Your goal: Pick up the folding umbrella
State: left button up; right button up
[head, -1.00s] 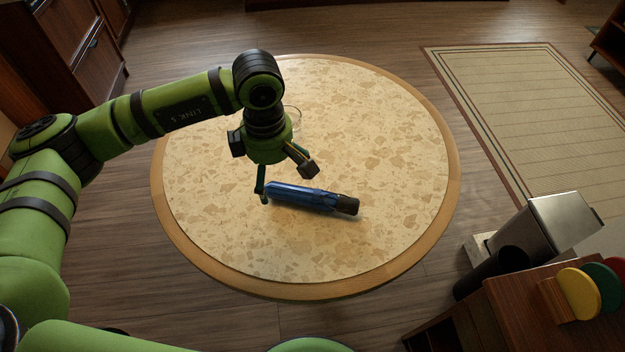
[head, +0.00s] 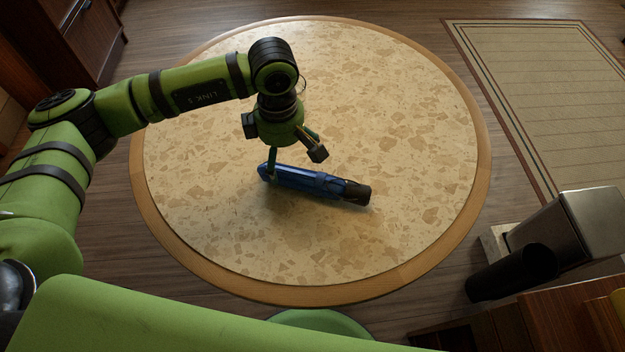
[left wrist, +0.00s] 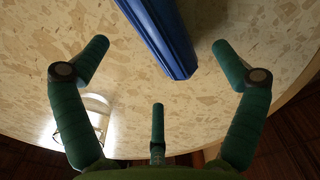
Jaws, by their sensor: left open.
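The folding umbrella (head: 300,178) lies on the round table (head: 215,240), blue with a dark handle (head: 356,193) at its right end. My open left gripper (head: 295,157) hangs over the umbrella's left, blue part. One finger overlaps the left end in the head view; contact cannot be told. In the left wrist view the blue umbrella (left wrist: 160,35) reaches down from the top between the two side fingers of my left gripper (left wrist: 160,52), apart from both in the picture. Its handle is outside that view. My right gripper is not in view.
A clear glass thing (left wrist: 88,118) stands on the table, partly hidden behind my gripper in the head view. The rest of the tabletop is bare. A metal bin (head: 570,230) and dark cylinder (head: 512,272) are at right, near a wooden cabinet (head: 570,330). A rug (head: 545,90) lies beyond.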

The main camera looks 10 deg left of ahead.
aim_at(287, 166)
pick_arm(q)
notch_tip(287, 166, down, 4)
jog(key=shift+s+d+r+p, duration=0.1)
jog(key=shift+p, duration=0.4)
jog(key=shift+f, duration=0.5)
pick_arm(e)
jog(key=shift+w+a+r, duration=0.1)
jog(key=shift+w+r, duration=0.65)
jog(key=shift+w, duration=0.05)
pick_arm(q)
jog(key=c, duration=1.5)
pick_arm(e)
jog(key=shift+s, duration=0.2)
pick_arm(q)
jog(key=shift+r, duration=0.1)
